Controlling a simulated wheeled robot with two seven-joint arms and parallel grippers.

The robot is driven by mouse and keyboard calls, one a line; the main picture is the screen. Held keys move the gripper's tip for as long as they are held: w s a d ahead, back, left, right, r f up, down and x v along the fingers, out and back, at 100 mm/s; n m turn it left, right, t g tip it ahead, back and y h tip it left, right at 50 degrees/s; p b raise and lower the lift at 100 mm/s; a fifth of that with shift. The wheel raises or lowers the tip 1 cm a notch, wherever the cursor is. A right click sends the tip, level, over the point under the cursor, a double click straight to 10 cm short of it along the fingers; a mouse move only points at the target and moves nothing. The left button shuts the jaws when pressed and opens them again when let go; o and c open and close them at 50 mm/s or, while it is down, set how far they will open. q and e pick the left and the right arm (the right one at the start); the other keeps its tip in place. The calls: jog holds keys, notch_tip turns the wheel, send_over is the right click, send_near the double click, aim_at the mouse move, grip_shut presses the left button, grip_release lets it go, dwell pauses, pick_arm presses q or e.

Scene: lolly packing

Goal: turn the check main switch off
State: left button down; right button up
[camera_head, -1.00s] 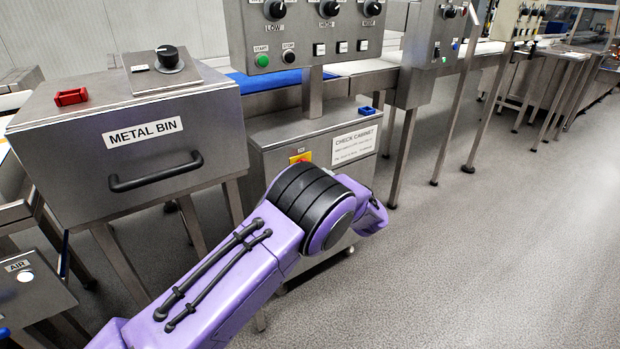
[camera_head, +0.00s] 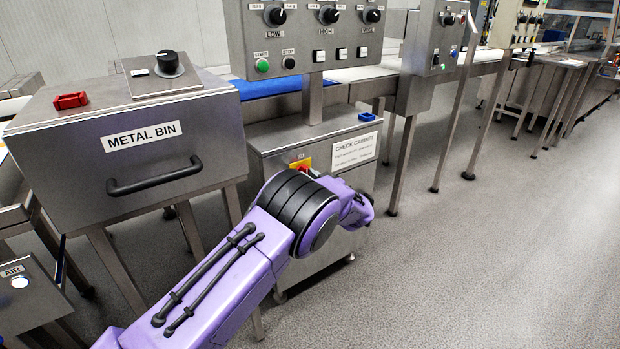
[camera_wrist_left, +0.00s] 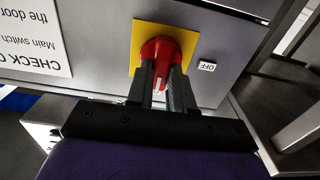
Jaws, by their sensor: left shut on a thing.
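The check main switch is a red rotary handle (camera_wrist_left: 163,50) on a yellow plate (camera_wrist_left: 137,40), on the front of the grey check cabinet. In the left wrist view my left gripper (camera_wrist_left: 164,75) is shut on the red handle, one finger on each side. An OFF label (camera_wrist_left: 207,66) sits beside the plate. In the head view the yellow plate (camera_head: 300,164) shows just above my purple left arm, which hides part of the switch and the gripper fingers. The cabinet's white sign (camera_head: 354,150) reads CHECK CABINET. My right gripper is not in view.
The metal bin (camera_head: 150,160) with its black handle stands left of the cabinet. A control panel (camera_head: 300,40) with knobs and start and stop buttons rises above it. The grey floor (camera_head: 480,260) at the right is clear.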

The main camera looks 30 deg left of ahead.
pick_arm(q)
jog(key=shift+n, duration=0.3)
jog(key=n, duration=0.5)
jog(key=n+b, duration=0.1)
jog(key=n, duration=0.5)
jog(key=f+n, duration=0.1)
jog(key=n, duration=0.5)
jog(key=shift+s+a+b, duration=0.1)
jog(key=shift+s+b, duration=0.2)
jog(key=c, duration=1)
grip_release()
jog(key=shift+r, duration=0.15)
